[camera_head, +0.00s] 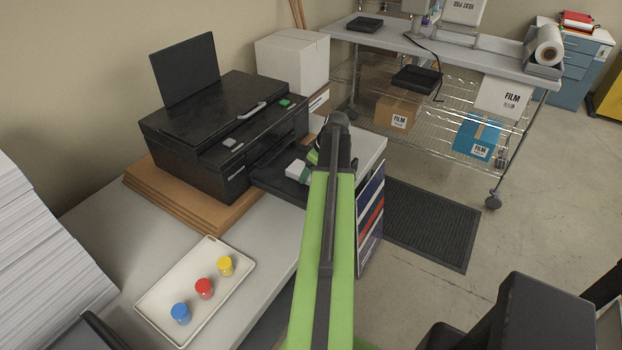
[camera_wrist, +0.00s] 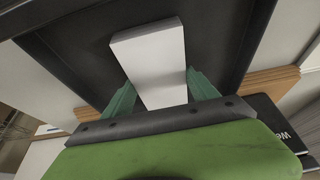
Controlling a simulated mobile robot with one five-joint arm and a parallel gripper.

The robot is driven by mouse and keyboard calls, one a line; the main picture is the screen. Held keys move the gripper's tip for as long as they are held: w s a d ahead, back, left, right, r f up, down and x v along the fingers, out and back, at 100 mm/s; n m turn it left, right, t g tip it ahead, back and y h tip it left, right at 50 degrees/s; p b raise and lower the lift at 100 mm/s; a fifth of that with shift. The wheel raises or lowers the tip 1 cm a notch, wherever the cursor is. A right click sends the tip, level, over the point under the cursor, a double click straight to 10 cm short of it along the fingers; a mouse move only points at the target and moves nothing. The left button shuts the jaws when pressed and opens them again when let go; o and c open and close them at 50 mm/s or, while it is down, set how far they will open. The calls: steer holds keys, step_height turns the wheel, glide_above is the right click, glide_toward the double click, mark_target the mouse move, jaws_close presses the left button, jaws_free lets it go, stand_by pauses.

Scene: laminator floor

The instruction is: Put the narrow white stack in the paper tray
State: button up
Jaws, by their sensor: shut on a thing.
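The narrow white stack (camera_wrist: 152,58) is between the two green fingers of my gripper (camera_wrist: 160,92) in the wrist view. The gripper is shut on it. The black paper tray (camera_wrist: 222,45) spreads behind and around the stack in that view. In the head view the tray (camera_head: 272,182) juts from the front of the black printer (camera_head: 225,130). A small white part of the stack (camera_head: 297,169) shows at the tray, beside my arm, which hides most of my gripper. I cannot tell whether the stack touches the tray floor.
The printer stands on brown boards (camera_head: 180,200) on a grey table. A cream tray (camera_head: 160,297) with blue, red and yellow pots lies in front. A tall paper pile (camera_head: 40,250) stands at left. A wheeled wire rack (camera_head: 450,105) and dark mat (camera_head: 430,225) are at right.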

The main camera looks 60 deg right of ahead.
steer(key=shift+f, duration=0.3)
steer(key=o, duration=1.7)
steer(key=p+v, duration=1.1)
steer(key=v, duration=0.1)
steer(key=shift+s+r+p, duration=0.1)
steer(key=shift+r+p, duration=0.1)
steer(key=shift+p, duration=0.1)
